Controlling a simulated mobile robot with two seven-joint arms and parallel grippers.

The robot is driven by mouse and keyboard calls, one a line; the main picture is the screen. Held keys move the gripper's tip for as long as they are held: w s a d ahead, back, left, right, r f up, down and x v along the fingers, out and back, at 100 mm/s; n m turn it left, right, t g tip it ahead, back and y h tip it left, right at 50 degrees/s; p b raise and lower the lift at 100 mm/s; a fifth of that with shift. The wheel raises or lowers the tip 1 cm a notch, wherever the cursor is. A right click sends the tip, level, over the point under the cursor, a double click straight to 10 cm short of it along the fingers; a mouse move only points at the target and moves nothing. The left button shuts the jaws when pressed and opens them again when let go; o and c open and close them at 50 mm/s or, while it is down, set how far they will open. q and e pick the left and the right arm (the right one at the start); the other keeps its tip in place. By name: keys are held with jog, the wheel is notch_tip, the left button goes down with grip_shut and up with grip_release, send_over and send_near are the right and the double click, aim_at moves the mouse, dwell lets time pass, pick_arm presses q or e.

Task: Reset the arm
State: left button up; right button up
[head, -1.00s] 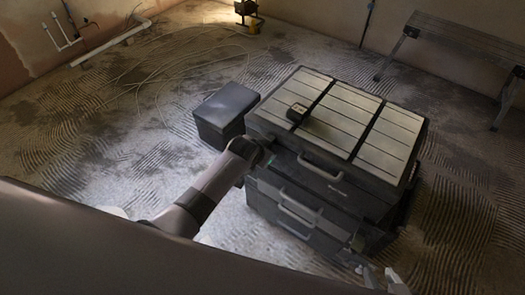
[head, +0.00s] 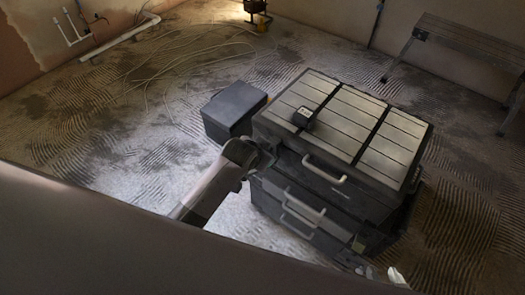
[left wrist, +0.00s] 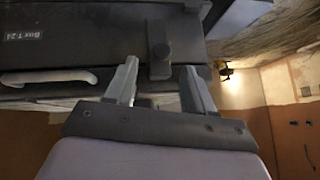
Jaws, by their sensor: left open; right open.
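My left arm reaches in front of the stacked black toolbox (head: 345,125), and its gripper is hard to make out in the head view. In the left wrist view my left gripper (left wrist: 160,85) is open and empty, with the dark toolbox front, its label, a pale handle (left wrist: 48,76) and a latch (left wrist: 159,50) close beyond its fingers. I cannot tell whether they touch. My right gripper (head: 380,272) shows only partly at the bottom right of the head view, below the toolbox's front corner. It is open, with nothing seen between its fingers.
A small black device (head: 302,117) sits on the toolbox lid. A dark box (head: 233,108) stands left of the toolbox. Loose cable (head: 190,62) lies on the ridged floor. A work lamp (head: 256,10) and a grey bench (head: 455,35) stand farther back.

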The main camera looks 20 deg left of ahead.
pick_arm(q)
jog(key=shift+s, duration=0.15)
dwell(0.4)
jog(key=s+a+n+t, duration=0.1)
jog(key=s+a, duration=0.1)
jog(key=s, duration=0.9)
jog(key=s+a+f+n+t+h, duration=0.1)
jog(key=s+a, duration=0.2)
jog(key=s, duration=0.9)
jog(key=shift+s+a+t, duration=0.15)
jog(key=shift+a+t, duration=0.05)
jog(key=shift+t, duration=0.1)
jog(key=shift+c, duration=1)
jog(key=shift+d, duration=0.1)
